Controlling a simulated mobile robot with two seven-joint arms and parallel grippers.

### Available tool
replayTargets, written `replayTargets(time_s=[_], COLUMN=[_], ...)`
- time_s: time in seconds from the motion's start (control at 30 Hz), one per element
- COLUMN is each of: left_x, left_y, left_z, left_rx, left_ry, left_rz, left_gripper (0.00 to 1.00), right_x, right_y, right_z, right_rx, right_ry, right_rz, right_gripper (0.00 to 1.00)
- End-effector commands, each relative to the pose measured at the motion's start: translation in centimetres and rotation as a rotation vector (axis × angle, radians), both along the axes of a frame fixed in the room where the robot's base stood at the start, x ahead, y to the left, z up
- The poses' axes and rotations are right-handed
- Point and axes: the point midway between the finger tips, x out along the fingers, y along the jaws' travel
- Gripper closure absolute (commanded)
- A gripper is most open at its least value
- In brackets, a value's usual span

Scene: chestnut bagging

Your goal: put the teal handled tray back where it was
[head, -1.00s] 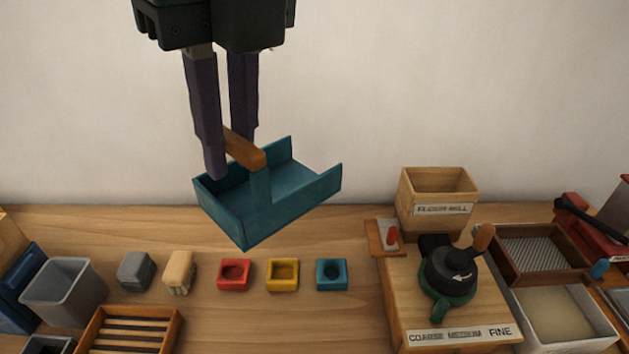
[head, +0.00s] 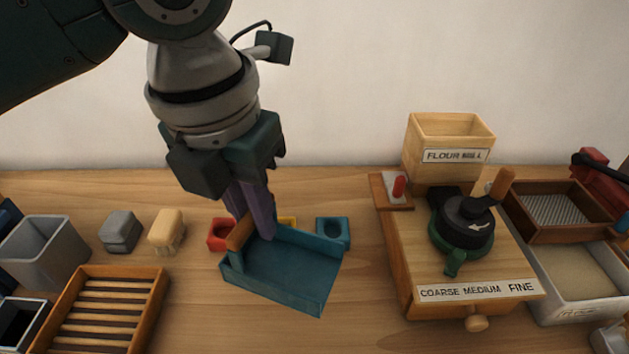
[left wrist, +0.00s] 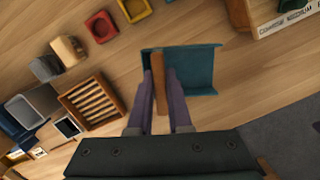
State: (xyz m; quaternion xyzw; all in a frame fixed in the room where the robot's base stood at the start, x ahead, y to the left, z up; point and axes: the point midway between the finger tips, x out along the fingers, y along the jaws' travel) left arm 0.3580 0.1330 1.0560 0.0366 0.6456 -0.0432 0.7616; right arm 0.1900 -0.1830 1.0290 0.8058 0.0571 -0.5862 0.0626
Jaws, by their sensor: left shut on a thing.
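The teal tray (head: 290,272) has low walls and an orange-brown wooden handle (head: 240,234). In the head view it is in front of the coloured square blocks, at the middle of the table. My left gripper (head: 255,232) comes down from above with its purple fingers shut on the handle. In the left wrist view the fingers (left wrist: 160,78) lie on both sides of the handle, and the tray (left wrist: 200,70) extends to the right. The tray looks empty. I cannot tell whether its underside touches the table. My right gripper is not in view.
Red (head: 219,234) and teal (head: 332,232) blocks stand behind the tray; a yellow one is mostly hidden. A slatted wooden tray (head: 160,290) and grey bin (head: 45,250) are left. The flour mill (head: 460,275) stands right. The table in front of the tray is clear.

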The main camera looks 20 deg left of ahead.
Motion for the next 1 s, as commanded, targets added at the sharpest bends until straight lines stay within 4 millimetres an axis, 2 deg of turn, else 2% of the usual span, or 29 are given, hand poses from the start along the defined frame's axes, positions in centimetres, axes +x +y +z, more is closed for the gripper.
replayTargets(time_s=[0.03, 0.1, 0.2, 0.3, 0.47, 0.67, 1.0], left_x=[-0.2, -0.2, -0.1, 0.0, 0.0, 0.0, 0.0], left_y=[0.0, 0.0, 0.0, -0.1, 0.0, 0.0, 0.0], left_z=[-1.8, -3.7, -6.0, -7.4, -8.7, -11.6, -11.9], left_rx=[-0.001, 0.001, 0.000, -0.001, 0.000, 0.000, 0.000], left_ry=[0.007, 0.006, 0.004, 0.001, 0.000, 0.001, -0.002], left_rz=[0.002, 0.001, 0.001, 0.002, 0.001, 0.002, 0.001], left_gripper=[1.00, 1.00, 1.00, 1.00, 1.00, 1.00, 1.00], right_x=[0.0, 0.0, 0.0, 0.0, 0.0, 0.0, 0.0], right_y=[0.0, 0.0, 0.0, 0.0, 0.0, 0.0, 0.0], right_z=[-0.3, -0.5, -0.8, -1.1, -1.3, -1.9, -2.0], right_rx=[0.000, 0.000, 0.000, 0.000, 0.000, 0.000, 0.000], right_ry=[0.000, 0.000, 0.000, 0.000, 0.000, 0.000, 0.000], right_rz=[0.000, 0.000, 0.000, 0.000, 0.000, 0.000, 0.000], right_gripper=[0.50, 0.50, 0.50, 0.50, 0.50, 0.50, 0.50])
